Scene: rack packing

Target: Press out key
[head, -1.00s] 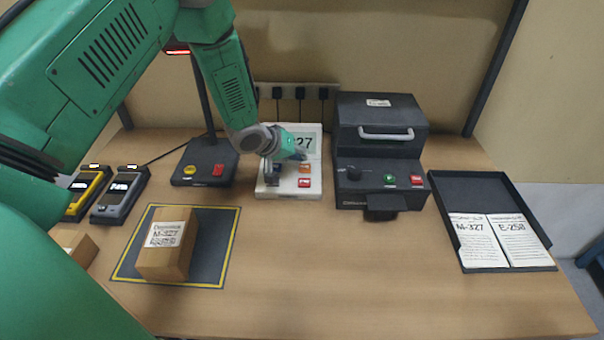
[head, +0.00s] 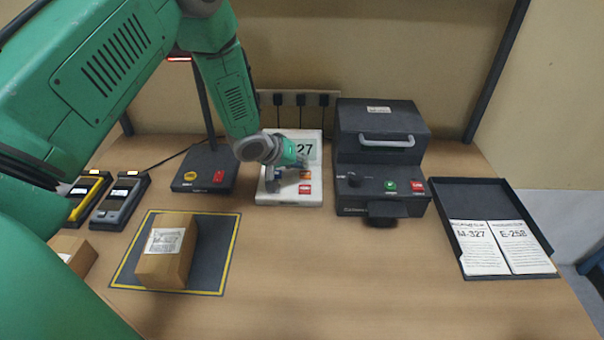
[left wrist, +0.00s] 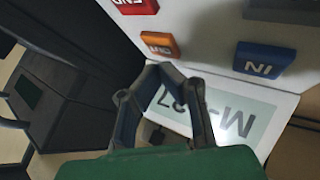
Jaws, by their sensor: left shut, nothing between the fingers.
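The white key panel (head: 288,198) stands at the back centre of the table, with a raised display (head: 312,150) behind its keys. The orange OUT key (head: 306,175) sits behind the red END key (head: 304,189). In the left wrist view the orange OUT key (left wrist: 160,44) lies just beyond my shut fingertips, with the red END key (left wrist: 130,5) above and the blue IN key (left wrist: 263,60) to the right. The display (left wrist: 225,110) reads M-327, upside down there. My left gripper (left wrist: 160,72) is shut and empty; whether it touches the key cannot be told. My right gripper is not in view.
A black machine (head: 380,150) stands right of the panel and a lamp base (head: 205,170) left of it. A carton (head: 165,262) rests on a yellow-edged mat (head: 210,275). A black tray (head: 480,200) holds two slips. The front centre of the table is clear.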

